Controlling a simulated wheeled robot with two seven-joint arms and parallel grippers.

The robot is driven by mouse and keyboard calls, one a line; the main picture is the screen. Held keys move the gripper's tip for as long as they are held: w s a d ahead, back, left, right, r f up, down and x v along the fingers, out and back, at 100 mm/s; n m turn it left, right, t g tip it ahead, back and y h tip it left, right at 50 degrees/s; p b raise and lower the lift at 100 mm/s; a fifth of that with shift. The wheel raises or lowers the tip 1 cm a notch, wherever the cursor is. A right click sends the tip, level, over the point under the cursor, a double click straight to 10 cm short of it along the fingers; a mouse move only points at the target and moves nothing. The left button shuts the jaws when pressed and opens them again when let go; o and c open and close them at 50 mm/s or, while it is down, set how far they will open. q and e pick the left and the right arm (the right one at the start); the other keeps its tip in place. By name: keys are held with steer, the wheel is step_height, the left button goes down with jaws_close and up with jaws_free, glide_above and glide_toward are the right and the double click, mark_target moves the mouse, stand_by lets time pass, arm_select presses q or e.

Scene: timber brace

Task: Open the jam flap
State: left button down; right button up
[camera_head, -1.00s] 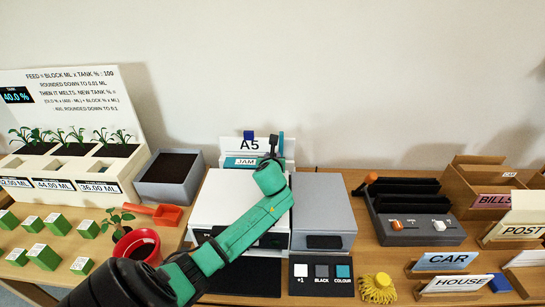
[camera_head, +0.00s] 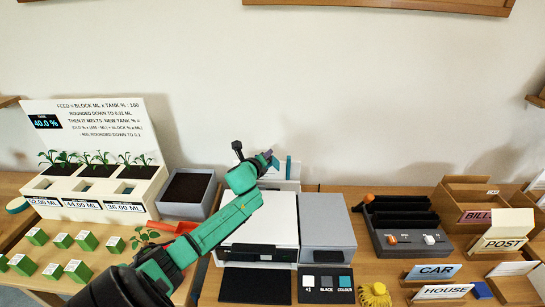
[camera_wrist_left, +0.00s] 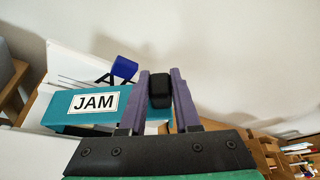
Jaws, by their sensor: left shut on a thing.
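The jam flap (camera_wrist_left: 62,107) is a teal panel with a white JAM label, at the left in the left wrist view. In the head view my left arm mostly covers its place at the back of the white printer (camera_head: 262,218). My left gripper (camera_head: 270,161) is over the printer's back. In the wrist view its two purple fingers (camera_wrist_left: 161,76) are closed on a small black knob (camera_wrist_left: 160,90) beside the flap's right end. How the knob joins the flap is hidden, and the flap's angle is unclear. My right gripper is out of view.
A grey unit (camera_head: 327,222) stands right of the printer. A dark planter box (camera_head: 187,190) and a red scoop (camera_head: 172,227) are at its left. A blue block (camera_wrist_left: 124,67) shows behind the flap. A slotted black device (camera_head: 405,225) is farther right.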

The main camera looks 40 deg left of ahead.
arm_select(q)
steer(key=s+a+r+n+t, duration=0.3)
steer(key=s+a+n, duration=0.4)
steer(key=a, duration=0.4)
steer(key=shift+s+r+n+t+h, duration=0.3)
steer(key=shift+s+r+t+h, duration=0.1)
steer(key=shift+s, duration=0.25)
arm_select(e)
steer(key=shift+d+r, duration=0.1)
arm_select(q)
steer(key=c, duration=0.6)
jaws_free()
steer(key=shift+s+f, duration=0.1)
steer(key=shift+s, duration=0.05)
